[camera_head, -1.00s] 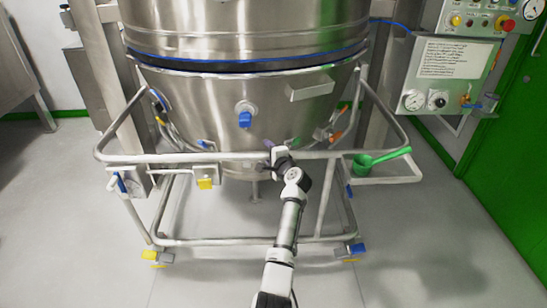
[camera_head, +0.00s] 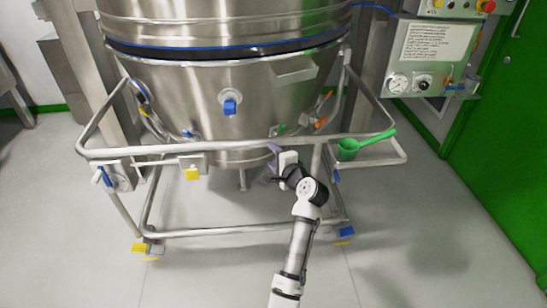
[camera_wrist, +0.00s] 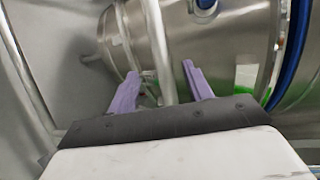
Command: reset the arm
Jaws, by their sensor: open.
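My arm reaches up from the bottom of the head view toward the trolley frame under the steel bowl. My gripper (camera_head: 272,160) is at the front rail, with its tips partly hidden. In the wrist view, my gripper (camera_wrist: 160,90) shows two purple fingers spread apart, with nothing held. A steel tube (camera_wrist: 157,45) of the frame runs through the view between the fingers. I cannot tell whether the fingers touch it.
The steel bowl (camera_head: 190,95) sits in a wheeled tube frame (camera_head: 230,148). A green scoop (camera_head: 365,143) rests on the frame's right side shelf. A control panel (camera_head: 435,60) and green door (camera_head: 500,160) are at right. The floor (camera_head: 400,245) in front is clear.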

